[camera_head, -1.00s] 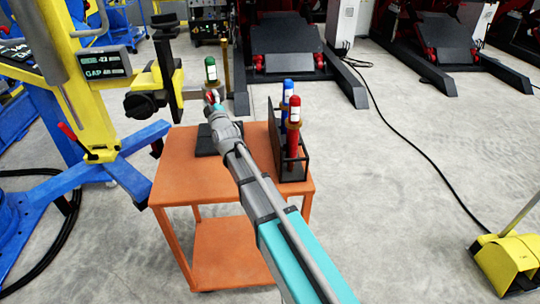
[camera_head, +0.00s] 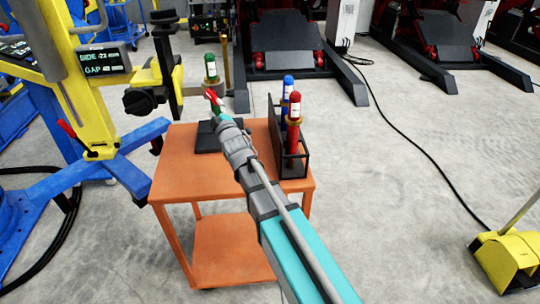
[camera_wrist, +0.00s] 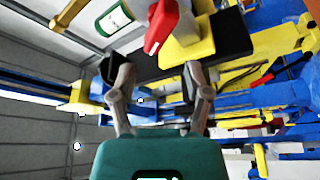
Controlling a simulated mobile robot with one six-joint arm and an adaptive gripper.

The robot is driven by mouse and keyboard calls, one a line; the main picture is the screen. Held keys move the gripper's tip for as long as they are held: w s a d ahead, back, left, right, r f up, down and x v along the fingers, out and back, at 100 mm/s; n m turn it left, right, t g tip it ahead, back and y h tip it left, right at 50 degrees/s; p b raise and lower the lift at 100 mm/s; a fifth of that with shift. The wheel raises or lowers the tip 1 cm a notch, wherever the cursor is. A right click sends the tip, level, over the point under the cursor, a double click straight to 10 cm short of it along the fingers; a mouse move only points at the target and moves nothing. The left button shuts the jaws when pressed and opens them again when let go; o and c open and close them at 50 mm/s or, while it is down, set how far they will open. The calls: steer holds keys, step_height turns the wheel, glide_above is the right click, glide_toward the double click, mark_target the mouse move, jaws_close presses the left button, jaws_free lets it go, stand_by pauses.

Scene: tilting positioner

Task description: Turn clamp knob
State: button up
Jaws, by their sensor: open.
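The yellow positioner (camera_head: 90,95) stands at the left with a black star-shaped knob (camera_head: 143,101) on its clamp. A small red part with white (camera_head: 211,97) shows just beyond my gripper (camera_head: 219,110). In the wrist view a red part with a white face (camera_wrist: 166,24) lies ahead of the fingers, against a yellow block and a dark plate (camera_wrist: 226,38). My gripper (camera_wrist: 155,78) is open, its two grey fingers apart with nothing seen between them. I cannot tell which of these parts is the clamp knob.
A green-capped tube (camera_head: 211,70) stands at the clamp, beside a brass post (camera_head: 226,60). A black rack (camera_head: 293,166) with a red tube (camera_head: 293,130) and a blue tube (camera_head: 287,88) stands on the orange cart (camera_head: 185,180).

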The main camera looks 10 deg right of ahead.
steer(key=s+d+f+m+g+h+p, duration=0.5)
steer(key=s+d+f+g+h+p, duration=0.1)
steer(key=s+d+f+g, duration=0.15)
steer(key=s+d+r+m+g+h+p, duration=0.1)
steer(key=s+d+m+g+h+p, duration=0.4)
steer(key=s, duration=0.5)
steer(key=shift+d+m+g+h, duration=0.3)
steer(key=shift+d+g+h, duration=0.4)
steer(key=shift+d, duration=0.6)
steer(key=shift+w+r, duration=0.1)
stand_by(0.5)
